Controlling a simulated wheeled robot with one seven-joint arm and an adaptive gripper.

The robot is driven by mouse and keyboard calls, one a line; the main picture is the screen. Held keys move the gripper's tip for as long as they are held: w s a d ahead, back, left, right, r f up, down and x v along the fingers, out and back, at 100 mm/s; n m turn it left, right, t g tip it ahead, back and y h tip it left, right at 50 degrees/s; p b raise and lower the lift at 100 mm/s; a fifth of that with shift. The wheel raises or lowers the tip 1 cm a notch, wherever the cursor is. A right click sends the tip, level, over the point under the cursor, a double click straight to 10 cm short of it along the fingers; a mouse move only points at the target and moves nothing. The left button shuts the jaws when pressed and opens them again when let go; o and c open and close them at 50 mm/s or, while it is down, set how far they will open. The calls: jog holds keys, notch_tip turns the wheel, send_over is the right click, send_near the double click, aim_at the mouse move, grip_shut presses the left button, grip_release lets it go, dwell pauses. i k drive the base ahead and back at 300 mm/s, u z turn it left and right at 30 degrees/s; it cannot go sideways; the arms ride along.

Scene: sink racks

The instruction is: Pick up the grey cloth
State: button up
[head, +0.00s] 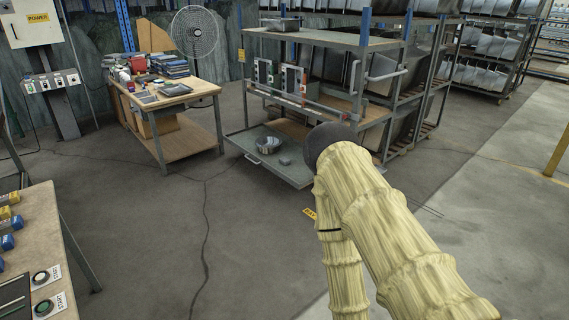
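I cannot make out the grey cloth for certain. A small grey lump (284,161) lies on the low pull-out shelf (283,177) of the rack, and it is too small to tell whether it is cloth. A round metal bowl (268,145) stands just behind and left of it. My arm, in a pale yellow sleeve, rises from the lower right to a dark joint in front of the rack and bends back down out of the frame. My gripper is not in view, so its state and anything in it are hidden.
A wooden workbench (187,88) with books and tools stands back left, with a fan (195,32) behind. A metal tray (283,24) sits on the rack's top shelf (325,38). A table (45,225) with buttons is near left. The floor between is clear.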

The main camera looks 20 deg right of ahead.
aim_at(283, 161)
jog(key=z, duration=1.15)
jog(key=i, duration=4.1)
jog(key=u, duration=1.55)
jog(key=i, duration=1.15)
jog(key=u, duration=0.1)
